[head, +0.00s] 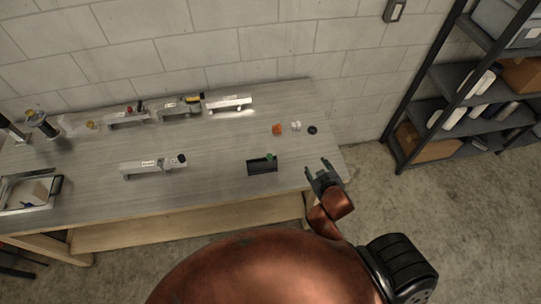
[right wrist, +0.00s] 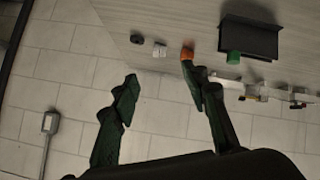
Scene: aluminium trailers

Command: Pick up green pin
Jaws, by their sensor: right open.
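The green pin (head: 270,157) is small and sits at the black tray (head: 262,168), by its back edge, on the right part of the grey table. In the right wrist view the green pin (right wrist: 234,57) shows at the edge of the black tray (right wrist: 262,42). I cannot tell whether it stands in the tray or just behind it. My right gripper (head: 323,170) is open and empty near the table's right edge, to the right of the tray and apart from the pin. Its spread fingers also show in the right wrist view (right wrist: 160,76). My left gripper is not in view.
Orange (head: 277,129), white (head: 295,126) and black (head: 312,130) small parts lie behind the tray. An aluminium trailer (head: 153,167) lies left of it, with several more along the back. A dark shelf (head: 430,115) stands at the right. The table between trailer and tray is clear.

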